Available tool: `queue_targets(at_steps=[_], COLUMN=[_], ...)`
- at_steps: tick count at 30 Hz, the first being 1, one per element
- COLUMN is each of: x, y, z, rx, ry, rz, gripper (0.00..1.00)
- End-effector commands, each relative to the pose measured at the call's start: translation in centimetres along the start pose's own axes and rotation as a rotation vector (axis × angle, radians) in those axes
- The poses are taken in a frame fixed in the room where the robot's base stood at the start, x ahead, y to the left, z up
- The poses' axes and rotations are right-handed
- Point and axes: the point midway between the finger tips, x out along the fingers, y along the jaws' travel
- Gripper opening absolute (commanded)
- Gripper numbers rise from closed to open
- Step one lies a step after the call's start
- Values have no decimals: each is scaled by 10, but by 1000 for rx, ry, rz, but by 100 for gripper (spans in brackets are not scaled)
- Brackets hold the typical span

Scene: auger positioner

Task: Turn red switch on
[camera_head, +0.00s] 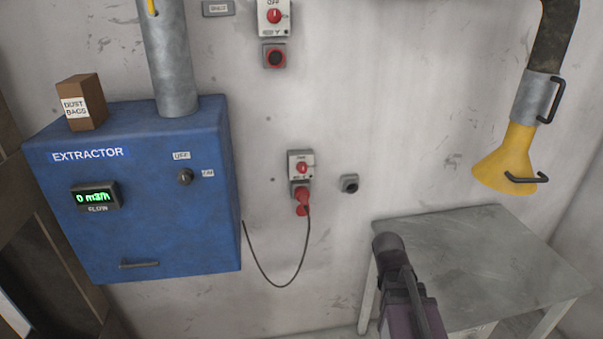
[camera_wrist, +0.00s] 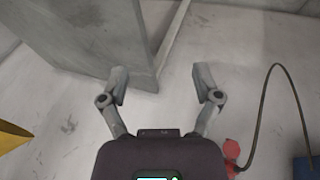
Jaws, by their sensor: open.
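Two red rotary switches are on the wall in the head view. The upper red switch (camera_head: 275,16) is on a grey plate marked OFF. The lower red switch (camera_head: 302,168) is on a small grey box, with a red plug (camera_head: 302,195) and dark cable below it. The lower box's lettering is too small to read. In the wrist view my gripper (camera_wrist: 162,84) is open and empty, its two fingers apart. The red plug (camera_wrist: 232,150) shows right of the fingers there, not touching them. No switch knob is clear in the wrist view.
A blue extractor cabinet (camera_head: 150,225) with a black knob (camera_head: 185,177) stands at the left. A grey table (camera_head: 470,255) is at the right, below a yellow hood (camera_head: 510,158). A small socket (camera_head: 349,184) is right of the lower switch. The cable hangs between plug and cabinet.

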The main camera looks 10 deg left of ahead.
Motion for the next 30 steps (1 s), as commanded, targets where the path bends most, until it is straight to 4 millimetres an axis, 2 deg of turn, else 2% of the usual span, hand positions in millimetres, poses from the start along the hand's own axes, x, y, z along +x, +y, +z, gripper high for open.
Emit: queue_targets(at_steps=[1, 7, 13, 17, 21, 25, 30], x=[3, -10, -42, -68, -95, -115, -130], y=[4, 15, 1, -25, -66, -105, -142], z=[-20, -94, -168, -211, -250, -272, -286], rx=[-64, -362, -705, -944, -1206, -1418, -1601], ry=[54, 269, 464, 580, 690, 768, 828], rz=[64, 343, 626, 808, 997, 1144, 1265], gripper=[82, 82, 82, 82, 82, 82, 82])
